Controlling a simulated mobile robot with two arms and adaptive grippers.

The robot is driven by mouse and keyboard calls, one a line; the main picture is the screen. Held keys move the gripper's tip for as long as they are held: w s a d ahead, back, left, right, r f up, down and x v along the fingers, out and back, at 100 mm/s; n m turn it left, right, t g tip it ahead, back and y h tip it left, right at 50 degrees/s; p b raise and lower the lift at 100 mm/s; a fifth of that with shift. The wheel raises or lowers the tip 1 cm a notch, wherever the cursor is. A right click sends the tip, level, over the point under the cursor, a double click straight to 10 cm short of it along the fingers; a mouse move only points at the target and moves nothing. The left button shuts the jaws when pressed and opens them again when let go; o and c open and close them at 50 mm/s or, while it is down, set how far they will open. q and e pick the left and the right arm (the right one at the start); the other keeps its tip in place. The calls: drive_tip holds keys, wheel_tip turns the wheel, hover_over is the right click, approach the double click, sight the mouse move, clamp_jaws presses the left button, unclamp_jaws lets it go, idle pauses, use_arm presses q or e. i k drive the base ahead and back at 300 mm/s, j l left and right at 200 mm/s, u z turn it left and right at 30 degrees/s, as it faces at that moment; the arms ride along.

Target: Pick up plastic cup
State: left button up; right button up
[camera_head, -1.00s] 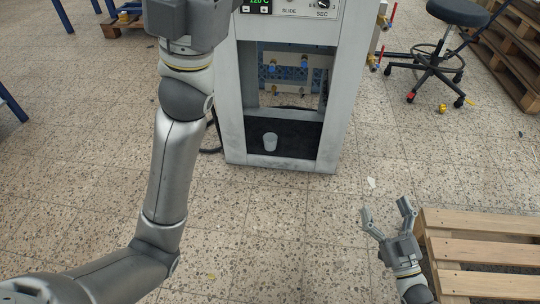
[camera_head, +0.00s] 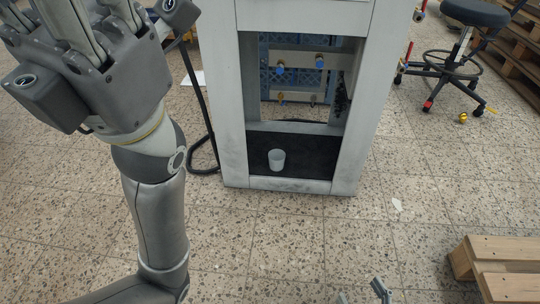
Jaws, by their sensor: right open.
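A small white plastic cup (camera_head: 277,160) stands upright on the black bed in the lower opening of the grey machine (camera_head: 233,100). My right gripper (camera_head: 362,294) is at the bottom edge, to the right of and below the cup in the picture. Only its two finger ends show; they are spread apart with nothing between them, well away from the cup. My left gripper (camera_head: 95,70) is raised large at the top left. Its fingers point up and are partly cut off by the frame, so I cannot tell its opening.
A wooden pallet (camera_head: 495,252) lies on the floor at the lower right. A black stool (camera_head: 474,14) on a wheeled base stands at the upper right. A black cable (camera_head: 204,160) curls by the machine's left side. The tiled floor in front of the machine is mostly clear.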

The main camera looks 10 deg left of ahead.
sight(276, 156)
drive_tip(key=i+j, duration=1.1)
drive_tip(key=i, duration=0.2)
